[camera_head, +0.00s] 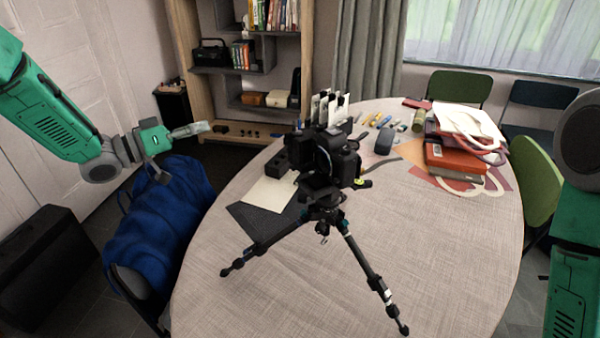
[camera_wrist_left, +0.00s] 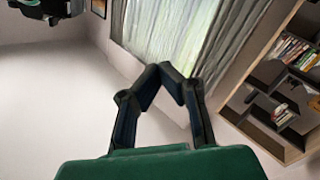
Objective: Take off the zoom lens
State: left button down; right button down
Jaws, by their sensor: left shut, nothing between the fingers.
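A black camera (camera_head: 343,163) stands upright on a black tripod (camera_head: 326,206) on the table. A dark round part, which looks like the lens (camera_head: 322,158), is on the camera's left side; I cannot make out its type. My left gripper (camera_head: 203,127) is shut and empty, held in the air left of the camera and well apart from it. Its fingers meet at the tips in the left wrist view (camera_wrist_left: 172,68), where the camera does not show. My right arm shows at the right edge, but its gripper is outside the picture.
The oval table (camera_head: 440,255) is clear at front right. A dark mat (camera_head: 262,222) and paper sheet lie left of the tripod. Red books (camera_head: 455,160), pens and small items lie at the back. A blue bag (camera_head: 160,225) rests on a chair at left. Chairs stand around.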

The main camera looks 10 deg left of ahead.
pick_arm(q)
jog(key=w+d+f+g+y+b, duration=0.1)
jog(key=w+d+f+b, duration=0.3)
jog(key=w+f+b, duration=0.7)
jog(key=w+d+f+n+g+y+b, duration=0.1)
jog(key=w+d+f+b, duration=0.4)
jog(key=w+f+b, duration=0.5)
notch_tip(320, 180, down, 4)
jog(key=b, duration=0.5)
jog(key=shift+w+f, duration=0.15)
jog(key=shift+w, duration=0.2)
dwell(3.2)
jog(key=c, duration=2.1)
grip_release()
jog(key=shift+o, duration=0.2)
